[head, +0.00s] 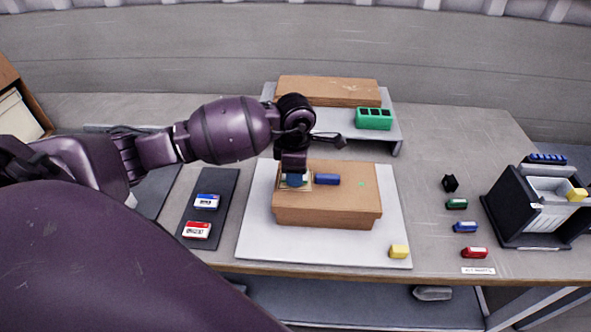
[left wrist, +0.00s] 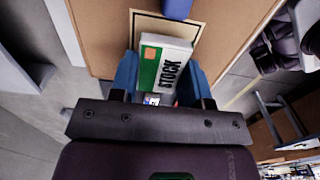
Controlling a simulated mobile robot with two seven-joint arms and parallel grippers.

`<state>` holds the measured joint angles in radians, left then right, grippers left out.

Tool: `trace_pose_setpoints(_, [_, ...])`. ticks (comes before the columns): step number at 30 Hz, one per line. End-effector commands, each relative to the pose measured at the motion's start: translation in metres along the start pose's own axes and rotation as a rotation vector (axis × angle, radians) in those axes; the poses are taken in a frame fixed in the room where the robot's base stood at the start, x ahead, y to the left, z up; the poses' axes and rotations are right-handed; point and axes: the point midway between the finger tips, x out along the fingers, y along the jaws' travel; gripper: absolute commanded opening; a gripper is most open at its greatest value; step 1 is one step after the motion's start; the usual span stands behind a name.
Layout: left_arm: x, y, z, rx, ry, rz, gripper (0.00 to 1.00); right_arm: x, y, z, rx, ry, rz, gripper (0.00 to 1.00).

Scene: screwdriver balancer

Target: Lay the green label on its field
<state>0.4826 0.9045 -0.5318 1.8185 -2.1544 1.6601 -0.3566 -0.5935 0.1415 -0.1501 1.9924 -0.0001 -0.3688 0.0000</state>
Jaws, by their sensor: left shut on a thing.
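The green label (left wrist: 165,65), white with a green band and the word STOCK, is held between the blue fingers of my left gripper (left wrist: 160,85). In the head view my left gripper (head: 295,180) is low over the left part of the brown box (head: 330,217). The field (left wrist: 200,28), a pale rectangle with a dark outline, lies on the box top. The label covers part of the field; I cannot tell whether it touches the box. In the head view the gripper mostly hides the label. My right gripper is not in view.
A blue block (head: 327,179) lies on the box beside the field. A dark mat (head: 220,228) at left holds a blue label (head: 206,202) and a red label (head: 197,230). A yellow block (head: 399,251) sits on the white board (head: 260,245). A green holder (head: 374,119) stands behind.

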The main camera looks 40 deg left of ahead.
Motion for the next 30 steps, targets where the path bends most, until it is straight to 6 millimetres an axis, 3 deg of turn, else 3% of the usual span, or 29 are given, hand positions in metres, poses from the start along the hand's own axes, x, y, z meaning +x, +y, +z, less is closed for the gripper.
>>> trace_pose_setpoints(12, [0.006,0.0,0.0,0.0,0.001,-0.001,0.15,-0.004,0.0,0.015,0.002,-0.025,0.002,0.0])
trace_pose_setpoints(22, [0.006,0.0,0.0,0.0,0.0,0.0,0.15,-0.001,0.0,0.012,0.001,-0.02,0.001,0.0])
trace_pose_setpoints(23, [0.006,0.0,0.0,0.0,0.0,0.0,0.46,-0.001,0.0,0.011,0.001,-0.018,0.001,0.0])
trace_pose_setpoints(28, [0.006,0.0,0.0,0.0,0.0,0.0,0.72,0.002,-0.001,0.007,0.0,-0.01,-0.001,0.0])
trace_pose_setpoints(30, [0.006,0.0,0.0,0.0,0.0,0.0,0.73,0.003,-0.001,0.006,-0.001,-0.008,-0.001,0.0])
